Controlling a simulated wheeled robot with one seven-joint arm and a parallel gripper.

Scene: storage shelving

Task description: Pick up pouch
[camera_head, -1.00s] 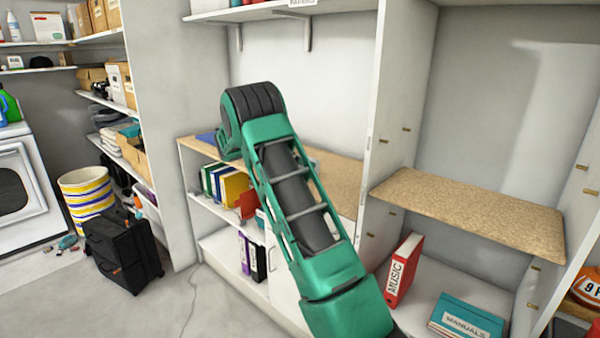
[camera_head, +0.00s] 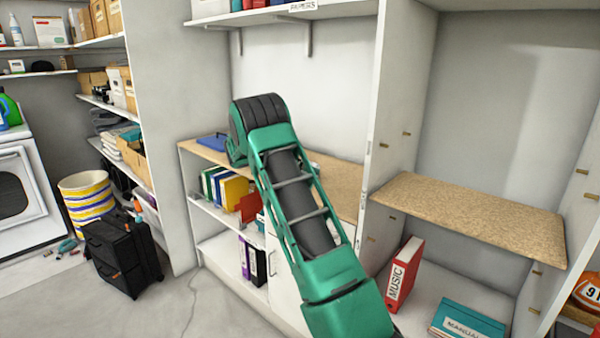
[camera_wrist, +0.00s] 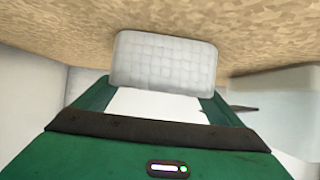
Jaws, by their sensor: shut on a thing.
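In the wrist view, a pale grey-white pouch (camera_wrist: 165,62) with a quilted grid surface stands between the tips of my green gripper (camera_wrist: 160,92). The gripper is shut on the pouch. The speckled tan board lies close to the pouch at the top of this view; I cannot tell whether they touch. In the head view, my arm reaches over the low cabinet, and its links hide the gripper and the pouch.
The tan cabinet top (camera_head: 340,186) has a blue item (camera_head: 213,142) at its left end. Binders (camera_head: 233,190) fill the shelf below. A tan shelf board (camera_head: 470,215) at right is bare, above a red binder (camera_head: 404,272). A black suitcase (camera_head: 122,255) stands on the floor at left.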

